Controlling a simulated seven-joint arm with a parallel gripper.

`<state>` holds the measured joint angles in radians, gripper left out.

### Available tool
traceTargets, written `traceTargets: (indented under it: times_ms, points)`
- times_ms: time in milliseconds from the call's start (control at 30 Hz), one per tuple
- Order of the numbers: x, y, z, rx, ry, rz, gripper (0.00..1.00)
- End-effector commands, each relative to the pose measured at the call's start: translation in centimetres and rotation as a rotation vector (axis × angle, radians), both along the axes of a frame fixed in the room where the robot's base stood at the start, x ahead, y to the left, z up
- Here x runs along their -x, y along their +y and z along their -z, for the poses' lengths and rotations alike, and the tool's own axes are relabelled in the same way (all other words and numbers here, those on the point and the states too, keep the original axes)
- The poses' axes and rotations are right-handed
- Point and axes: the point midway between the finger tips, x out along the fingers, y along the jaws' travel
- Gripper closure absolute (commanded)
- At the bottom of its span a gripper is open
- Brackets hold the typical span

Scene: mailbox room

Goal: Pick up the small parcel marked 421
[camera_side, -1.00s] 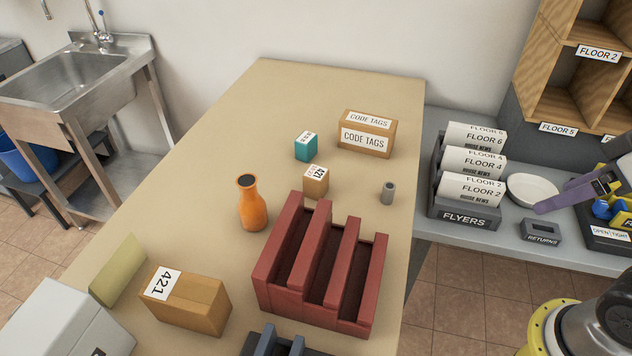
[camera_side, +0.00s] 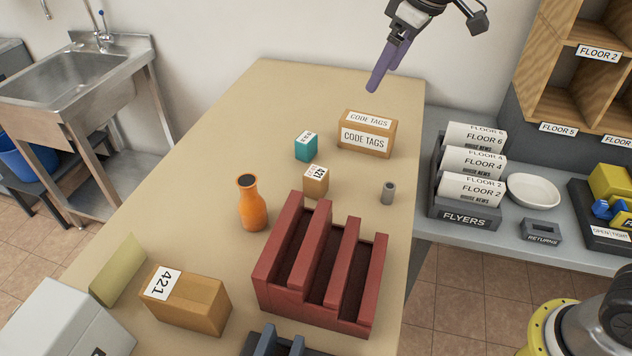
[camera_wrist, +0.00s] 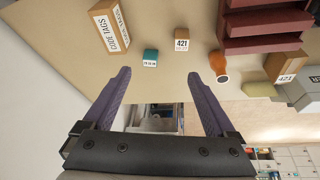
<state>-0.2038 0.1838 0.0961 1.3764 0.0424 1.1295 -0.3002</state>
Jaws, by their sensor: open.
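The small parcel marked 421 (camera_side: 315,184) is a brown cube with a white label, standing on the tan table right of the orange vase. It also shows in the wrist view (camera_wrist: 182,40) near the top middle. A larger brown box (camera_side: 186,304), also labelled 421, lies at the front left of the table. It shows in the wrist view (camera_wrist: 284,68) at the right. My gripper (camera_side: 378,82) is above the far end of the table, beyond the small parcel. In the wrist view my gripper (camera_wrist: 170,78) has its purple fingers wide apart, with nothing between them.
A teal box (camera_side: 306,147) and the CODE TAGS box (camera_side: 366,134) stand beyond the small parcel. The orange vase (camera_side: 252,205) is close on its left, a grey cylinder (camera_side: 388,193) to its right, and a red slotted rack (camera_side: 315,270) in front.

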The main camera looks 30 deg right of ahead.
Motion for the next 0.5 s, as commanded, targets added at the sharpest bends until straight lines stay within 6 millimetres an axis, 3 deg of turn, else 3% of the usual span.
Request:
traceTargets:
  times_ms: [100, 200, 400, 500]
  points:
    - [-3.7, 3.1, 4.2, 0.013, 0.062, -0.052, 0.09]
    - [-5.5, 5.2, 7.7, 0.024, 0.106, -0.08, 0.09]
    - [-6.2, 7.5, 13.4, 0.046, 0.19, -0.115, 0.09]
    - [-6.1, 8.0, 14.6, 0.053, 0.208, -0.124, 0.09]
